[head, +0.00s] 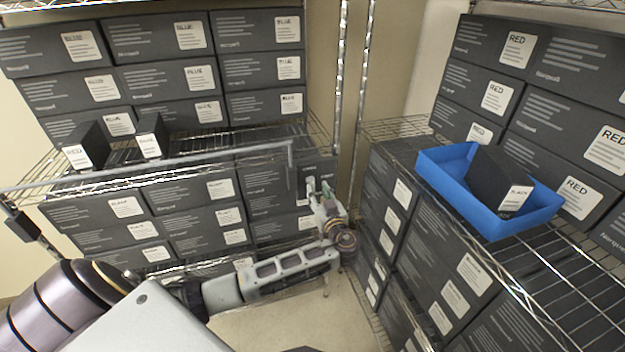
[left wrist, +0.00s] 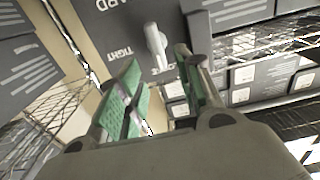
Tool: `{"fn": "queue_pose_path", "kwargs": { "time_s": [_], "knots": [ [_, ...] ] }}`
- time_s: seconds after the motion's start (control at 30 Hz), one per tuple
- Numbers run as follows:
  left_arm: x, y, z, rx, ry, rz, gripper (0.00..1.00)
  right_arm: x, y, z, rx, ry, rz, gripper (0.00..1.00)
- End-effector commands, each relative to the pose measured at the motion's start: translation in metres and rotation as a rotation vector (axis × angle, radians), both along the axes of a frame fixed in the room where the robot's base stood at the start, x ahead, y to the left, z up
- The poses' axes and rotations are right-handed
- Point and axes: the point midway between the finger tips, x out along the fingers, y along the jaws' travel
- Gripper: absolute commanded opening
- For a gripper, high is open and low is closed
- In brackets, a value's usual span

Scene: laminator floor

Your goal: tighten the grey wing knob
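The grey wing knob (left wrist: 156,42) stands on a dark panel (left wrist: 110,45) in the left wrist view. The panel carries the words TIGHT and, partly cut off or covered, two others. The knob's wing points roughly up and down in that view. My left gripper (left wrist: 158,62) is open, its green-padded fingers on either side of the knob's near end. I cannot tell whether they touch it. In the head view my left gripper (head: 326,194) is at the dark panel (head: 308,170), and the knob there is too small to make out surely. My right gripper is not in view.
Wire shelves with dark boxes labelled BLUE (head: 160,38) stand at the left, and boxes labelled RED (head: 500,95) at the right. A blue bin (head: 440,170) holding a black box (head: 490,178) sits on the right shelf. A grey rail (head: 150,170) runs before the left shelf.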

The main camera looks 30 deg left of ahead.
Motion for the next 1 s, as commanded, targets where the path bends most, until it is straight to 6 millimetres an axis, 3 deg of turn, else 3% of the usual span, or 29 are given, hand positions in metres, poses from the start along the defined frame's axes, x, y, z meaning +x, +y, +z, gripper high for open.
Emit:
{"fn": "queue_pose_path", "kwargs": {
  "time_s": [0.5, 1.0],
  "knots": [
    [0.039, 0.046, 0.001, 0.000, 0.000, 0.002, 0.36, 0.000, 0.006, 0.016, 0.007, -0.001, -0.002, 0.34],
    [0.044, 0.052, 0.000, 0.000, 0.000, 0.001, 0.33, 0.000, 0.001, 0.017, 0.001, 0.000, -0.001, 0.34]
  ]
}}
